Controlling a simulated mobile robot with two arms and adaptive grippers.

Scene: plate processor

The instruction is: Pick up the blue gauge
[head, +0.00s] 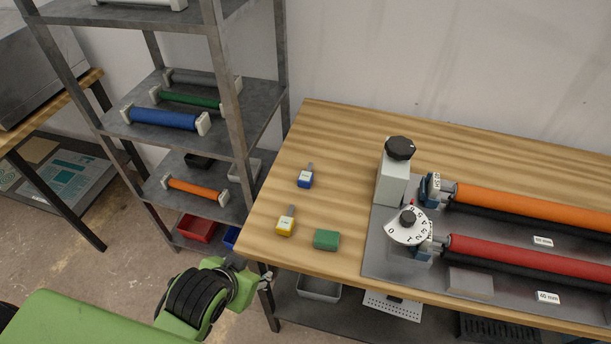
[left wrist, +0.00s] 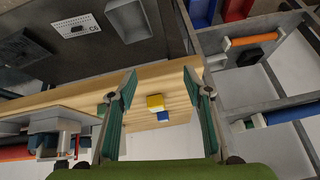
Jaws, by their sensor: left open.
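The blue gauge (head: 305,179), a small blue block with a thin grey stem, lies on the wooden table near its left side. In the left wrist view the blue gauge (left wrist: 162,116) shows between my fingers, beyond the yellow one and apart from the fingers. My left gripper (head: 263,279) is at the table's front left corner, mostly hidden behind its own wrist in the head view. In the left wrist view its two green-padded fingers (left wrist: 160,92) are spread apart with nothing held. My right gripper is in neither view.
A yellow gauge (head: 286,221) and a green block (head: 326,239) lie nearer the table's front edge. A grey plate processor with orange and red rollers (head: 520,252) stands to the right. A metal shelf (head: 240,130) with rollers stands close on the left.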

